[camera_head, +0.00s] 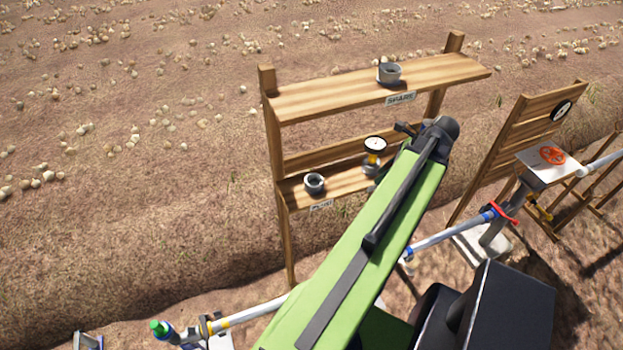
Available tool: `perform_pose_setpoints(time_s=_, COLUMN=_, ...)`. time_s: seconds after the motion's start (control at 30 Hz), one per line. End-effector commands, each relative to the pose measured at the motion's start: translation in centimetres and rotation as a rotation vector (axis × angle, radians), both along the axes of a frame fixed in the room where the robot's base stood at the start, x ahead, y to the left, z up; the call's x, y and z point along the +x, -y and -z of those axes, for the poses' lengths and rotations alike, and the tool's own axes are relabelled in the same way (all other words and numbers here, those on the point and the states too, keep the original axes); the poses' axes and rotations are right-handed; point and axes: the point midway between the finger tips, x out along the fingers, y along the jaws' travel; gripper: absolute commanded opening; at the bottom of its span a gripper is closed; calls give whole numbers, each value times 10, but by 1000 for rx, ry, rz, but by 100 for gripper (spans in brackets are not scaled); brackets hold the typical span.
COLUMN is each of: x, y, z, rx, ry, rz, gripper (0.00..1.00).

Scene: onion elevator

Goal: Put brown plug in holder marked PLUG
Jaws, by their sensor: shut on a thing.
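My green arm (375,240) reaches up across the middle, its dark end joint (440,130) in front of the wooden rack. My gripper's fingers are hidden behind the arm, and so is anything in them. I see no brown plug. A grey cup holder (314,183), empty as far as I can see, stands at the left of the lower shelf. The small label (321,205) below it seems to start with P; the rest is hard to read. Another grey holder (390,73) stands on the top shelf above a label reading SPARE (400,98).
A gauge (375,146) with a yellow base sits in a lower-shelf holder, close left of my arm. A pipe with a green cap (159,326) lies lower left. Open soil lies left of the rack.

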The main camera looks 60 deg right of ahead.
Motion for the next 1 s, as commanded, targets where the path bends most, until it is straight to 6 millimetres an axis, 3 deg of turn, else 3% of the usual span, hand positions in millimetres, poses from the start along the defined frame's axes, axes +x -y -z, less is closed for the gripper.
perform_pose_setpoints(time_s=0.03, x=7, y=0, z=21, rx=9, ry=58, rz=3, gripper=0)
perform_pose_setpoints(time_s=0.17, x=31, y=-5, z=31, rx=37, ry=226, rz=-1, gripper=0)
perform_pose_setpoints(time_s=0.27, x=62, y=-12, z=15, rx=39, ry=242, rz=-6, gripper=0)
perform_pose_setpoints(time_s=0.73, x=197, y=-33, z=15, rx=40, ry=238, rz=-5, gripper=0)
perform_pose_setpoints(time_s=0.8, x=198, y=-32, z=42, rx=39, ry=237, rz=-1, gripper=0)
perform_pose_setpoints(time_s=1.0, x=204, y=-33, z=55, rx=40, ry=237, rz=1, gripper=0)
